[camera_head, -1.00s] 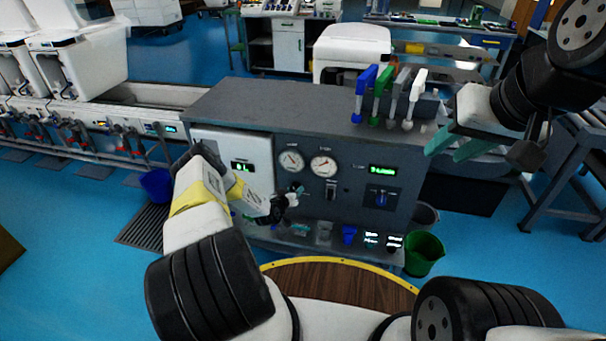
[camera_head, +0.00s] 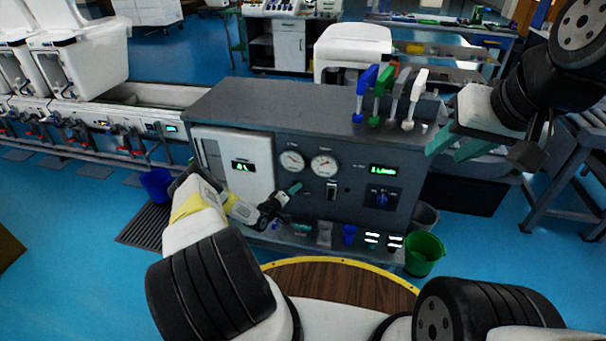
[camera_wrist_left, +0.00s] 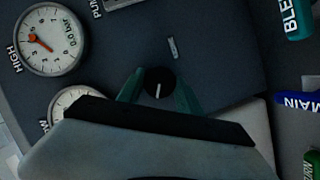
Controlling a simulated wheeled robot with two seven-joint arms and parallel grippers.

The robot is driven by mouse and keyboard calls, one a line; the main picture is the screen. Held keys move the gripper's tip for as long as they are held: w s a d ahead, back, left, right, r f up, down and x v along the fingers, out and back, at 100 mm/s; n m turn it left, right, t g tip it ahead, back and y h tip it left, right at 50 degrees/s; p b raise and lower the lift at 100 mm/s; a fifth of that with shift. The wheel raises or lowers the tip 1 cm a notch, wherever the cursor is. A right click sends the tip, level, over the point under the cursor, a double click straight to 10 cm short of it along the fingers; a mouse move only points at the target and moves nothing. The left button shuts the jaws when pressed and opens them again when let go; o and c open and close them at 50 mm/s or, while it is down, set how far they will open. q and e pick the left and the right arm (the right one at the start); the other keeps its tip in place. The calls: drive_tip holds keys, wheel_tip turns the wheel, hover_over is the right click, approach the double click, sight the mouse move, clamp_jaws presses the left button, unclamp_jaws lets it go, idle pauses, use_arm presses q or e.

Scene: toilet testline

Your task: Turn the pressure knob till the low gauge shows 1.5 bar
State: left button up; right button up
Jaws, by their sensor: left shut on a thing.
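The black pressure knob (camera_wrist_left: 160,82) with a white mark sits between the teal fingers of my left gripper (camera_wrist_left: 159,90) in the left wrist view; the fingers are shut on its sides. In the head view my left gripper (camera_head: 295,189) is at the bench front, below the two gauges, and the knob is hard to make out there. The gauge marked HIGH (camera_wrist_left: 48,40) has an orange needle. The other gauge (camera_wrist_left: 68,99) is partly hidden by my gripper, and its label and reading cannot be seen. My right gripper (camera_head: 453,150) is open and empty at the right.
The grey test bench (camera_head: 260,105) carries blue, green, grey and white handles (camera_head: 415,95) on top. A green display (camera_head: 383,170) and a blue switch (camera_head: 381,199) are on its right front. A green bucket (camera_head: 424,254) stands at the right on the blue floor.

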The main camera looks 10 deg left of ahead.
use_arm(q)
drive_tip(key=shift+a, duration=0.1)
idle(0.4)
drive_tip(key=o, duration=1.4)
drive_tip(key=shift+c, duration=0.2)
drive_tip(key=v, duration=0.7)
drive_tip(key=shift+s, duration=0.35)
drive_tip(key=shift+a+r, duration=0.1)
